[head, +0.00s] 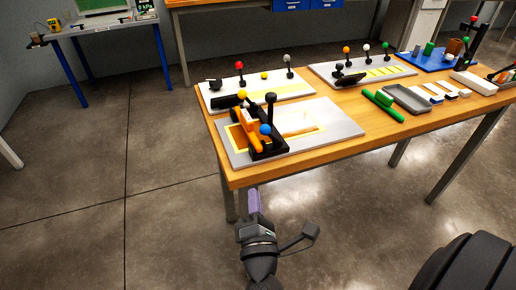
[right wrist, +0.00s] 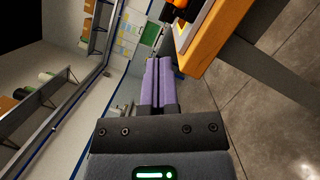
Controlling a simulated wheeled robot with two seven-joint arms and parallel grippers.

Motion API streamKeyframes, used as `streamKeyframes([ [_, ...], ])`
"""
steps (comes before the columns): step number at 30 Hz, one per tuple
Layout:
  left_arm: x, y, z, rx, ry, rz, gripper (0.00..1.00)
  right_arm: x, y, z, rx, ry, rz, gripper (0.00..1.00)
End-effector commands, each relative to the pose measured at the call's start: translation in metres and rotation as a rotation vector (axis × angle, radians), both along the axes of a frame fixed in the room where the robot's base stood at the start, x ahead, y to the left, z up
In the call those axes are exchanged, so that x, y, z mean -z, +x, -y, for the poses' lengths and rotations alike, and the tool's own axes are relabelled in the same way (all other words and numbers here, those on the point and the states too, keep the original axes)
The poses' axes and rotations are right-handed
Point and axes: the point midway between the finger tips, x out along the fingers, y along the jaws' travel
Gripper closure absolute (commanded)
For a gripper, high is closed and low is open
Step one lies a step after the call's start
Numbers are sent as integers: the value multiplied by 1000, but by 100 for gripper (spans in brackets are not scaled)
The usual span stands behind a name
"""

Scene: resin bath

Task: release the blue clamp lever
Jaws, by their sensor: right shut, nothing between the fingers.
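The blue ball knob of the clamp lever (head: 265,129) sits at the front of a black and orange clamp fixture (head: 250,140) on a grey plate near the table's left end. A yellow ball and a black ball on a post are on the same fixture. My right gripper (head: 254,192) has purple fingers and is in front of the table edge, below the fixture and apart from it. In the right wrist view its fingers (right wrist: 159,60) lie together with nothing between them. The blue knob is not visible there. My left gripper is not in view.
The wooden table (head: 290,168) has its front edge between my right gripper and the fixture. Behind are white boards (head: 215,103) with several ball-topped levers. A green object (head: 383,105) and a grey tray (head: 408,98) lie to the right. The floor on the left is open.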

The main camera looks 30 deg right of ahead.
Motion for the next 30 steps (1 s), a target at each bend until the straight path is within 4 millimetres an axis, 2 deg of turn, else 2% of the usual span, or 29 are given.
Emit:
streamKeyframes([
  [5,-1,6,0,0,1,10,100,-3,15,8,0,-1,1,100],
  [17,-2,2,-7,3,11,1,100,-16,90,49,1,1,1,100],
  [24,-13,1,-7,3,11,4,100,-33,97,77,0,1,-1,100],
  [30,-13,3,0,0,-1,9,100,-33,98,81,0,3,-3,100],
])
